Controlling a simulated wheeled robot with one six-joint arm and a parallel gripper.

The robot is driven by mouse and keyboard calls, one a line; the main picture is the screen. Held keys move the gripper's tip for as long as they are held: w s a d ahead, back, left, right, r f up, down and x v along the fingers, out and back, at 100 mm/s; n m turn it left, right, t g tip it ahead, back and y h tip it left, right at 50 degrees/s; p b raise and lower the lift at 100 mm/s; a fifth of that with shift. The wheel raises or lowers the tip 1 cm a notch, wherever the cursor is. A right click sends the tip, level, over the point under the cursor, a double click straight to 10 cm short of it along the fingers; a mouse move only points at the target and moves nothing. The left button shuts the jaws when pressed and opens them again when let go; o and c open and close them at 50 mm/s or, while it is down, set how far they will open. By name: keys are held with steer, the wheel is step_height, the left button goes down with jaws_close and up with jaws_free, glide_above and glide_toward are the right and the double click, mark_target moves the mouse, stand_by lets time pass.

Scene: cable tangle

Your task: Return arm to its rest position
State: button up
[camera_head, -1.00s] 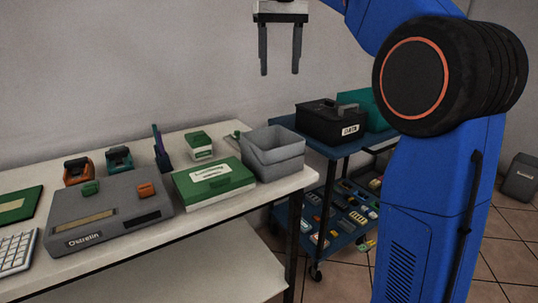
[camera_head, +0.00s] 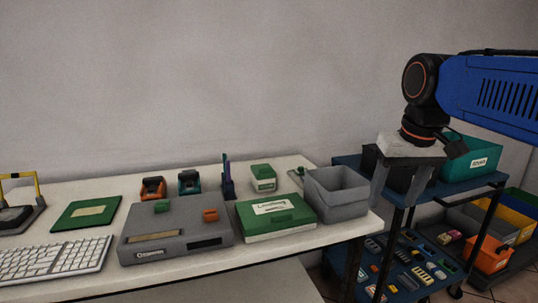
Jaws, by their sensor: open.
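My gripper (camera_head: 402,195) hangs from my blue arm at the right of the head view, its two grey fingers pointing down and spread apart. Nothing is between the fingers. In the picture it shows in front of the blue cart (camera_head: 491,187), just right of the grey open bin (camera_head: 336,195) on the table's right end. The fingers hide part of a black box on the cart.
The white table (camera_head: 90,276) holds a grey device (camera_head: 175,236), a green-and-white box (camera_head: 276,217), a keyboard (camera_head: 52,259) and small tools. A teal bin (camera_head: 471,160) stands on the cart. Coloured bins (camera_head: 493,256) stand at the far right.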

steer(key=s+d+f+t, duration=0.1)
steer(key=s+f, duration=0.6)
steer(key=f, duration=0.2)
steer(key=s+d+f+t, duration=0.1)
steer(key=s+f, duration=0.5)
steer(key=f, duration=0.4)
steer(key=shift+s+f, duration=0.3)
steer(key=shift+s, duration=0.05)
steer(key=shift+o, duration=0.6)
